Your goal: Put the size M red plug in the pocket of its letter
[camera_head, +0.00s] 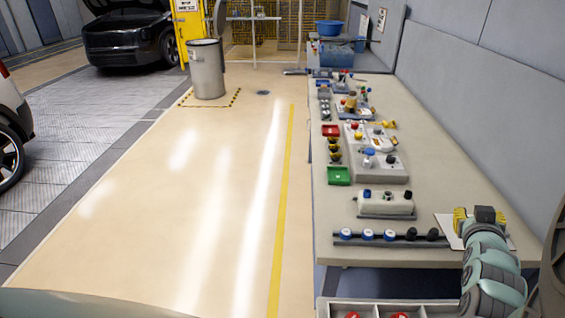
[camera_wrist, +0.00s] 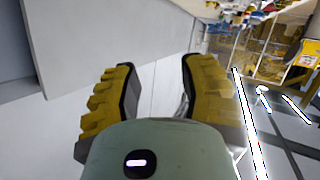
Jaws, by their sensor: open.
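My gripper (camera_head: 480,214) is over the near right part of the bench, above a white sheet (camera_head: 447,228). In the wrist view its two yellow ribbed fingers are spread apart (camera_wrist: 158,68) with nothing between them. Two red plugs (camera_head: 352,315) (camera_head: 400,315) show only their tops in a compartmented grey tray (camera_head: 376,304) at the bottom edge, which cuts the tray off. My gripper is above and to the right of this tray. No size letters are readable, so I cannot tell which red plug is size M or which pocket matches it.
A dark rail (camera_head: 390,238) with blue-and-white and black caps lies along the bench's near edge. The wall (camera_head: 480,100) bounds the right side. Open floor lies left.

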